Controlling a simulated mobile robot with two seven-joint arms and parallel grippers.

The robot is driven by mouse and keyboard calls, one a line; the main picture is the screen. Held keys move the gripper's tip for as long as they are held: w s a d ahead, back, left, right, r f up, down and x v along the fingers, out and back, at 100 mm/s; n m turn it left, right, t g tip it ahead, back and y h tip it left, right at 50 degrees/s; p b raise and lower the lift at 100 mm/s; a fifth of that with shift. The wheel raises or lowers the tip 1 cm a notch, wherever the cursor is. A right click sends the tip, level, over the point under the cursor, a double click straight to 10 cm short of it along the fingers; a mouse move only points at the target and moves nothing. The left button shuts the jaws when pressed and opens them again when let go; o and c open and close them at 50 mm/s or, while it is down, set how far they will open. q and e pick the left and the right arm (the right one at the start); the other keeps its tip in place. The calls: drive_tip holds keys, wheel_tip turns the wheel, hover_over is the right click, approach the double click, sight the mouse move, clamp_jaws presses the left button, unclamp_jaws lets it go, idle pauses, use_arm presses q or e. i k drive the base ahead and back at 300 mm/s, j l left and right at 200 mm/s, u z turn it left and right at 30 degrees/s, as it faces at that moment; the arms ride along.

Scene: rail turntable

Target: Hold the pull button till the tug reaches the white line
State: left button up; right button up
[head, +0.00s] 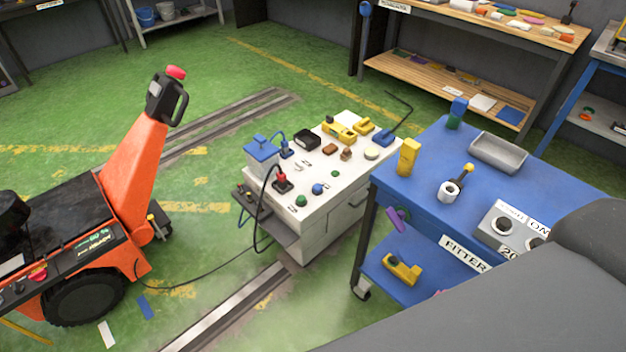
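The orange tug (136,182) stands at the left, with a tall black-handled tiller and a black wheel on the green floor. Its side panel (75,258) carries a red button (38,274), a small green display and other controls too small to read. A short white strip (106,334) lies on the floor beside the wheel, near a blue strip (145,307); I cannot tell whether it is the white line. A white cabinet (322,222) bears red, blue and green controls; I cannot tell which, if any, is the pull button. Neither gripper is in view.
A cable (205,271) runs along the floor between tug and cabinet. Rails (228,308) cross the floor. A blue table (425,188) with a tray and tools stands right of the cabinet. Shelving (470,84) lines the back. A large grey shape fills the lower right.

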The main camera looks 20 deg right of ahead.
sight(300, 198)
drive_tip(key=i+z, duration=0.2)
drive_tip(key=i, duration=0.7)
drive_tip(key=u, duration=10.2)
